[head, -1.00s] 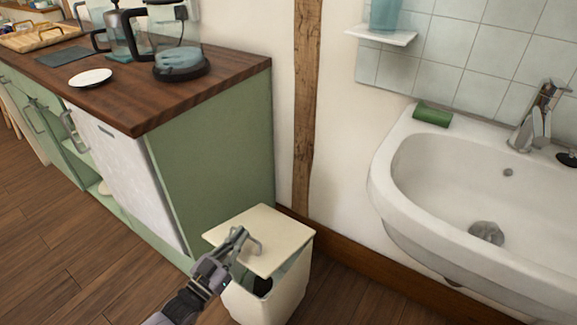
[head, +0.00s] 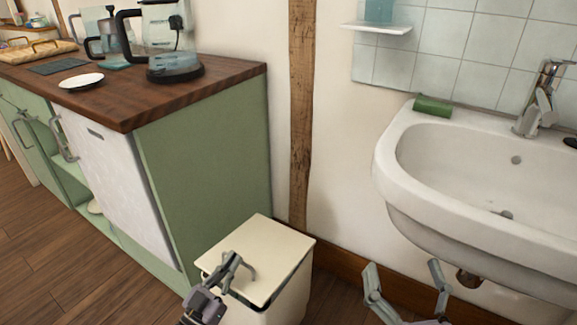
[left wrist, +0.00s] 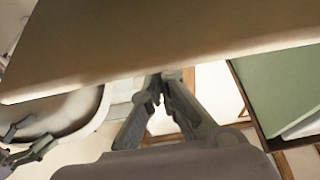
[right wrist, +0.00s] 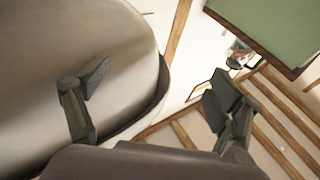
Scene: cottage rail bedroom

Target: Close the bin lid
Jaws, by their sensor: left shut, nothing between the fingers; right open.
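The cream bin (head: 284,304) stands on the floor beside the green cabinet. Its square cream lid (head: 262,241) lies almost level over the top, with a narrow dark gap along the near edges. My right gripper (head: 403,264) is open and empty, right of the bin below the sink.
The white sink (head: 381,175) overhangs the space near my right gripper. The green cabinet (head: 205,160) with a wooden top stands left of the bin, holding a glass jug (head: 166,35) and a white plate (head: 81,81). Free wooden floor (head: 60,255) lies at the left.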

